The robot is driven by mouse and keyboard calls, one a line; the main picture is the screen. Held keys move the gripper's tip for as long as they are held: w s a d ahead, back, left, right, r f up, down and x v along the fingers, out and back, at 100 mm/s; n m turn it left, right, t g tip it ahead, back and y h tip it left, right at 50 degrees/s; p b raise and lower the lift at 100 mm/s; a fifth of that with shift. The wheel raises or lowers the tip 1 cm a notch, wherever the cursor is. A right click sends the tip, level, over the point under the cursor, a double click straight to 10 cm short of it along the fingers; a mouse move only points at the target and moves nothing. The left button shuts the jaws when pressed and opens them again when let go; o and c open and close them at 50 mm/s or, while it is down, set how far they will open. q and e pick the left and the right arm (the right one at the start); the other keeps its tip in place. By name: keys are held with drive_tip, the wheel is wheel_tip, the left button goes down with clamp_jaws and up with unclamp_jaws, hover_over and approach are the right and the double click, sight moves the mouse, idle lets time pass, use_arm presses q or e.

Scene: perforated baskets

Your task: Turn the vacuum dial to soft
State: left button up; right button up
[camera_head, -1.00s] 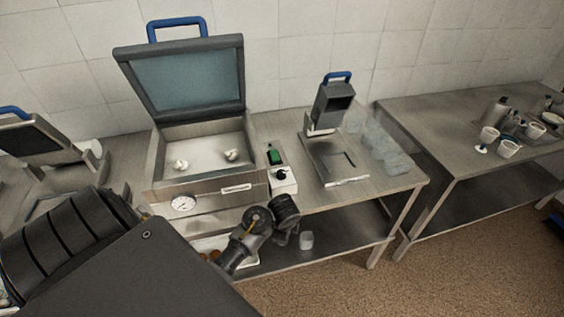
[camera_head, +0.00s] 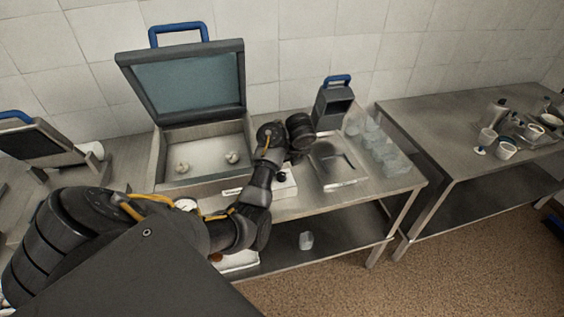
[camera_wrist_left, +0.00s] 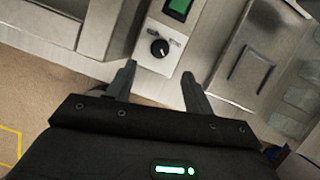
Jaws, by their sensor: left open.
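The black vacuum dial (camera_wrist_left: 160,48) sits on the pale control box (camera_wrist_left: 151,63), with small lettering beside it too small to read. A light pointer mark shows on the dial. My left gripper (camera_wrist_left: 159,74) is open and empty in the left wrist view, its two fingertips just short of the dial and to either side of it. I see no contact. In the head view my left arm reaches over the front of the vacuum machine (camera_head: 170,146) and largely hides the control box (camera_head: 287,188). My right gripper is not in view.
A green switch (camera_wrist_left: 179,8) sits above the dial. The machine's lid (camera_head: 190,82) stands open, with small pale items in the chamber. A small sealer (camera_head: 334,106) and clear containers (camera_head: 372,143) stand at right. A second table (camera_head: 470,115) lies farther right.

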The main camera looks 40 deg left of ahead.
sight(282, 174)
use_arm(q)
drive_tip(key=b+x, duration=0.1)
drive_tip(key=x, duration=0.4)
drive_tip(key=shift+f+b, duration=0.35)
drive_tip(key=shift+b, duration=0.05)
drive_tip(key=shift+w+r+p, duration=0.3)
drive_tip(key=shift+r+p, duration=0.05)
drive_tip(key=shift+p, duration=0.2)
drive_tip(key=shift+w+a+f, duration=0.1)
drive_tip(key=shift+w+f, duration=0.1)
drive_tip(key=shift+f, duration=0.05)
drive_tip(key=shift+s+a+f+p, duration=0.15)
drive_tip(key=shift+a+f+p, duration=0.05)
drive_tip(key=shift+f, duration=0.35)
drive_tip(key=shift+s+a+f+p, duration=0.2)
drive_tip(key=shift+f, duration=0.35)
drive_tip(key=shift+x, duration=1.2)
drive_tip(key=shift+w, duration=0.1)
drive_tip(key=c, duration=1)
